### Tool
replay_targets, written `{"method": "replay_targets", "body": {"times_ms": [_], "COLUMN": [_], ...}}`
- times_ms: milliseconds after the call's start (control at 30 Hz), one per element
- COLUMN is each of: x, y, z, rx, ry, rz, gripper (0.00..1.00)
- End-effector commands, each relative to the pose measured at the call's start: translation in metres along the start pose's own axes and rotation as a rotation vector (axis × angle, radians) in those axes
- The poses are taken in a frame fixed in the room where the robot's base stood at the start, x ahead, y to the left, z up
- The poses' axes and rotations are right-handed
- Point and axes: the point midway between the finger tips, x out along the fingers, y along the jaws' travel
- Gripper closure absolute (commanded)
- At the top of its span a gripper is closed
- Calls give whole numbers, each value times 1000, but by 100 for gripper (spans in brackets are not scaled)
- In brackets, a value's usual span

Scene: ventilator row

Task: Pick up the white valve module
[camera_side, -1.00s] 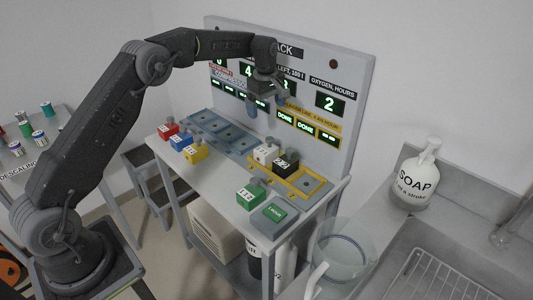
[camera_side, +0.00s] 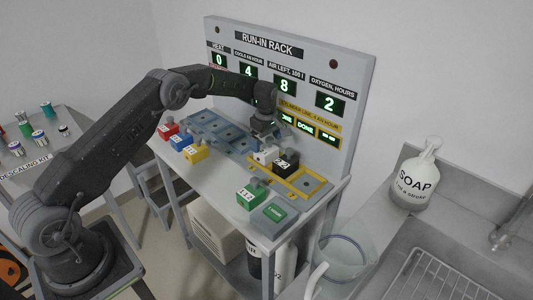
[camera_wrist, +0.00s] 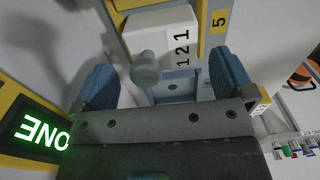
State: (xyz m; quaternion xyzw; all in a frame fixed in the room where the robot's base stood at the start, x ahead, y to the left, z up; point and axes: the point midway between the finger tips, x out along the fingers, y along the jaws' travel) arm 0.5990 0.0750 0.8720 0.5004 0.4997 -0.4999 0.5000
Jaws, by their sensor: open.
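The white valve module (camera_side: 262,157) sits at the left end of the yellow-edged rack strip in the side view, beside a black module. In the wrist view the white module (camera_wrist: 163,32) shows near the top, marked "121", with a grey round knob (camera_wrist: 145,68) on it. My gripper (camera_side: 265,131) is just above the white module in the side view. In the wrist view the two blue fingers of my gripper (camera_wrist: 163,80) are wide apart, with the knob between them and nothing held.
The black module (camera_side: 287,164) stands close on the right. Red (camera_side: 168,131), blue (camera_side: 180,142), yellow (camera_side: 194,153) and green (camera_side: 249,195) modules stand on the white table. The upright display panel (camera_side: 345,90) rises close behind my gripper. Blue bays (camera_side: 215,130) on the left look empty.

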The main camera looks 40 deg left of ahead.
Motion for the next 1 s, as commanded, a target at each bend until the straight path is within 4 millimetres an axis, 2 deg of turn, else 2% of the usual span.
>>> {"method": "replay_targets", "body": {"times_ms": [33, 200, 333, 533, 1000], "x": [10, 32, 39, 39, 39], "y": [-2, -4, -4, -3, -4], "z": [2, 3, 3, 3, 3], "rx": [1, 1, 1, 1, 1], "ry": [-1, -1, -1, -1, -1], "rz": [-5, -2, 0, 1, 0], "gripper": [0, 0, 0, 0, 45]}}
